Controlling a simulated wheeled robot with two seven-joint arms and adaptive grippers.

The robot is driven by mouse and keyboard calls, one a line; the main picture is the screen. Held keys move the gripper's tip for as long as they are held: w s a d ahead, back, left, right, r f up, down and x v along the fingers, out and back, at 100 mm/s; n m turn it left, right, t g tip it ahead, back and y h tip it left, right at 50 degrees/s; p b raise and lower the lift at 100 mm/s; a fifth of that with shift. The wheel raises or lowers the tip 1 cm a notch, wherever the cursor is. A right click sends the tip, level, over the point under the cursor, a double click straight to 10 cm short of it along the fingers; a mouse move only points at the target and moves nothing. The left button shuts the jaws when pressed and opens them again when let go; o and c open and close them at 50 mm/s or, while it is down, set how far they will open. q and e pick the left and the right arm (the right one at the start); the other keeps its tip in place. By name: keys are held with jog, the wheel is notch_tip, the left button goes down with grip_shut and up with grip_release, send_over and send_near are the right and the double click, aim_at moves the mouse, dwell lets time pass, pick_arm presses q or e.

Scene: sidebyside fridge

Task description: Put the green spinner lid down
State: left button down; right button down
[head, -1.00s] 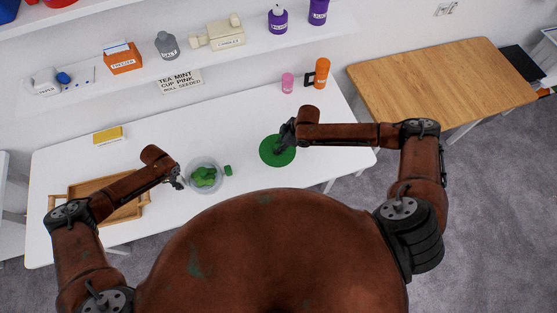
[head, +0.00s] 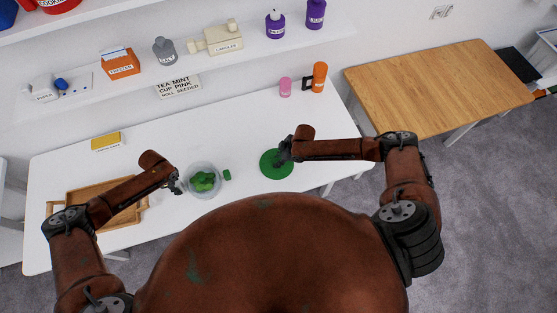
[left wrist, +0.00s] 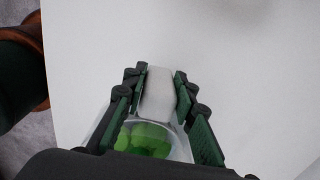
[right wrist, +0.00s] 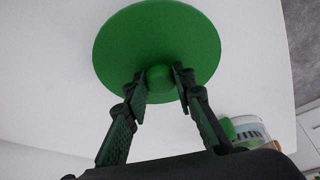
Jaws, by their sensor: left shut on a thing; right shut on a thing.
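The green spinner lid (head: 268,169) is a flat round disc with a central knob, at the right part of the white table. My right gripper (head: 284,157) is shut on the knob (right wrist: 160,78), with the disc (right wrist: 155,38) beyond the fingertips. I cannot tell whether the disc touches the table. The clear spinner bowl (head: 216,189) holds green leaves (head: 204,181) and stands left of the lid. My left gripper (head: 178,187) is at its left side, shut on a whitish grip (left wrist: 158,95) of the bowl.
A small green piece (head: 227,175) is at the bowl's right. A wooden tray (head: 127,217) lies at the left, partly behind my arm. A yellow box (head: 107,141), a pink bottle (head: 285,87) and an orange bottle (head: 319,78) stand at the back. Table between bowl and lid is clear.

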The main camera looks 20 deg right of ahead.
jog(key=shift+f, duration=0.1)
jog(key=c, duration=1.6)
grip_release()
jog(key=v, duration=1.2)
pick_arm(q)
jog(key=c, duration=1.5)
grip_release()
